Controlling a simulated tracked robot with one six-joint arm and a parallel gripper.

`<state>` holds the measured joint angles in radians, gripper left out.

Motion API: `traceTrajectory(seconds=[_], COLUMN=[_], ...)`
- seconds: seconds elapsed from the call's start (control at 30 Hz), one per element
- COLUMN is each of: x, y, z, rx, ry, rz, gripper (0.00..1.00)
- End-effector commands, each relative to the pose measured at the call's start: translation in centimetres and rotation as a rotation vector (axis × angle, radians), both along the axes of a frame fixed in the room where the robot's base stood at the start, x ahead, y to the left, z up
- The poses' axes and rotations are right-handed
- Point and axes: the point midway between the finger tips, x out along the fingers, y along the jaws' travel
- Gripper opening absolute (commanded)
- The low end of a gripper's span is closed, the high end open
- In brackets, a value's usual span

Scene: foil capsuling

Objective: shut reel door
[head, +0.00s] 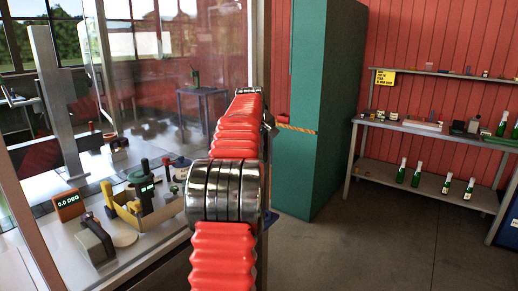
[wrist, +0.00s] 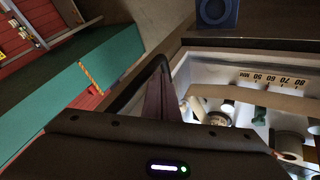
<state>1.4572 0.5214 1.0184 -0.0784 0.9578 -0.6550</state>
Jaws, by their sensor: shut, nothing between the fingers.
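My arm reaches forward through the middle of the head view, and its far end hides my gripper there. In the wrist view my gripper (wrist: 163,98) shows as dark fingers, shut and empty. To their right is a pale open compartment (wrist: 240,62) with a number scale (wrist: 272,78) on its wall and rounded spool-like parts inside. The fingers look close to its near edge; I cannot tell whether they touch it. I cannot clearly pick out the reel door in either view, nor tell its angle.
A tall green cabinet (head: 312,100) with an orange rope stands just beyond my arm. A glazed enclosure is at left, with a display (head: 69,205) reading 0.0 DEG and a yellow bin inside. A shelf (head: 425,178) with green bottles is at right. The floor (head: 390,235) before it is clear.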

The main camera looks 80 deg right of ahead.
Motion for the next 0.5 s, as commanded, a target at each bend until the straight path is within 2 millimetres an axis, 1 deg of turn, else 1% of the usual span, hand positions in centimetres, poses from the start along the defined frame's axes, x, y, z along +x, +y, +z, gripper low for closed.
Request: traceTrajectory(seconds=[0.27, 0.3, 0.5], x=[2.1, 1.9, 2.0], y=[3.0, 3.4, 5.5], z=[0.1, 0.8, 3.7], rx=[0.005, 0.002, 0.004], ry=[0.000, -0.001, -0.001], rz=[0.008, 0.007, 0.007], gripper=[0.00, 0.00, 0.00])
